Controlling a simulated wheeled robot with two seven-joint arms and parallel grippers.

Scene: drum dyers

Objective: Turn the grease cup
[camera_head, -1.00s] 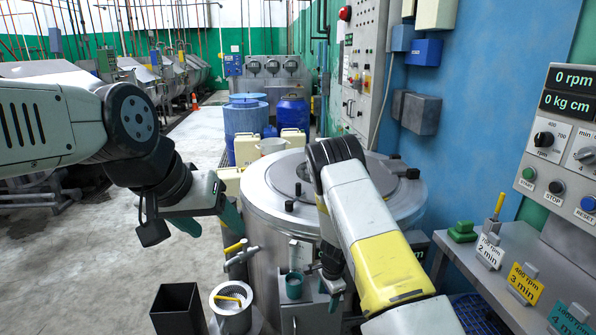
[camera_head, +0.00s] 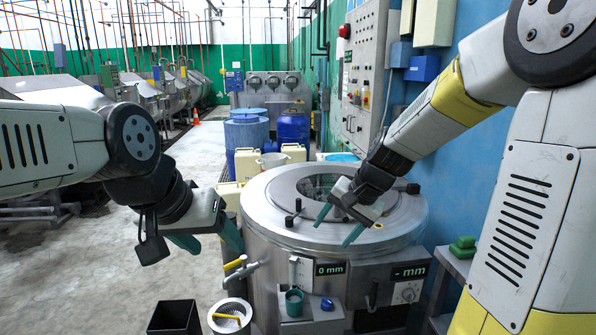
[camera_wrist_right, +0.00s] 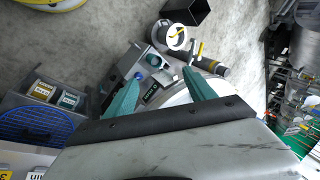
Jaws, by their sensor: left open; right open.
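A small teal cup (camera_head: 293,302), which looks like the grease cup, stands on a steel box on the front of the drum machine (camera_head: 262,235). A blue round knob (camera_head: 327,304) sits right of it; the knob also shows in the right wrist view (camera_wrist_right: 139,76). I cannot tell for sure which of the two is the grease cup. My right gripper (camera_head: 338,225) is open and empty above the front of the drum's lid, higher than the cup and apart from it. My left gripper (camera_head: 208,240) is open and empty left of the drum.
A yellow-handled lever (camera_head: 240,268) sticks out left of the drum. Blue barrels (camera_head: 293,127) stand behind. A green block (camera_head: 463,248) rests on the bench at right.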

